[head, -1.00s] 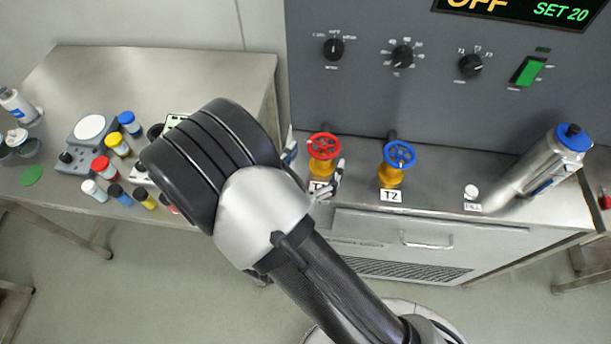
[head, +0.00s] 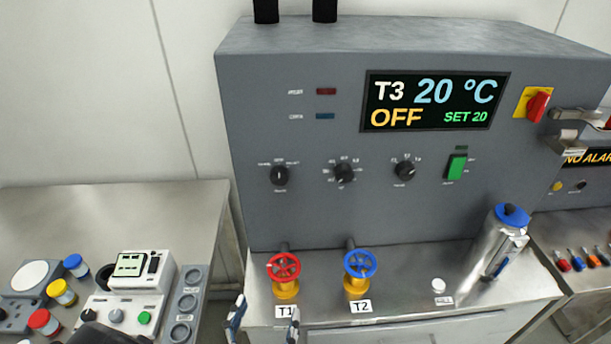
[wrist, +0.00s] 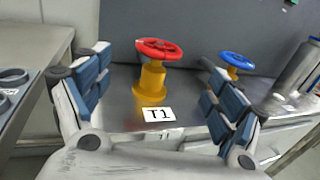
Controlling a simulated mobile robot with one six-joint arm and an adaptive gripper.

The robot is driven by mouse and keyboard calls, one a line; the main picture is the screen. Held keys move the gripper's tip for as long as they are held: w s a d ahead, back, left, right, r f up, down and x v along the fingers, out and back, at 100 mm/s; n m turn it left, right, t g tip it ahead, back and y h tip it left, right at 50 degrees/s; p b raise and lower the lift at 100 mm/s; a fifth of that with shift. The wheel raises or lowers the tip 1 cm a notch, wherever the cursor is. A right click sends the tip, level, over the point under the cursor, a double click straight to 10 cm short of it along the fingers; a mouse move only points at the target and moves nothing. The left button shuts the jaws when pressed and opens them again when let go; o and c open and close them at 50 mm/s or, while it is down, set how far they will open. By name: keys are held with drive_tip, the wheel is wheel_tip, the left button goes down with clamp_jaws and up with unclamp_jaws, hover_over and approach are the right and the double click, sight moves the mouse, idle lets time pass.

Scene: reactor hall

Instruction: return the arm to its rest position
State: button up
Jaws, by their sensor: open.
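My gripper (head: 264,320) shows at the bottom of the head view, its two fingertips apart with nothing between them. In the wrist view my gripper (wrist: 154,92) has its blue-padded fingers spread wide, with the red valve wheel (wrist: 159,50) on its yellow body and the T1 label (wrist: 158,114) seen beyond the gap. The fingers look apart from the valve. In the head view the red valve (head: 284,268) stands just above my fingertips. Most of my arm is out of the head view; a dark part of it shows at the bottom left edge.
The blue T2 valve (head: 360,265) stands right of T1. A steel canister with a blue cap (head: 504,245) leans further right. The grey control cabinet (head: 300,90) rises behind, its display (head: 435,101) reading T3 20 °C, OFF, SET 20. Left, a bench (head: 120,215) holds a white device (head: 130,290) and coloured-cap jars.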

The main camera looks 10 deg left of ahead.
drive_tip(key=w+d+r+m+g+h, duration=0.1)
drive_tip(key=d+r+m+g+h, duration=0.3)
drive_tip(key=d+m, duration=0.3)
drive_tip(key=d+r+m+g+h, duration=0.3)
drive_tip(key=d+m+g, duration=0.1)
drive_tip(key=d, duration=0.5)
drive_tip(key=w+d+r+m+g+h, duration=0.1)
drive_tip(key=d+r+m+g+h, duration=0.3)
drive_tip(key=d+m, duration=0.3)
drive_tip(key=s+d+r+m+g+y, duration=0.2)
drive_tip(key=s+d+m+g+y, duration=0.45)
drive_tip(key=s+m, duration=0.25)
wheel_tip(320, 180, up, 6)
drive_tip(key=s+a+m+t+y, duration=0.1)
drive_tip(key=m+t+y, duration=0.4)
drive_tip(key=m, duration=0.3)
drive_tip(key=shift+a+y, duration=0.25)
drive_tip(key=shift+y, duration=0.1)
drive_tip(key=shift+s, duration=0.1)
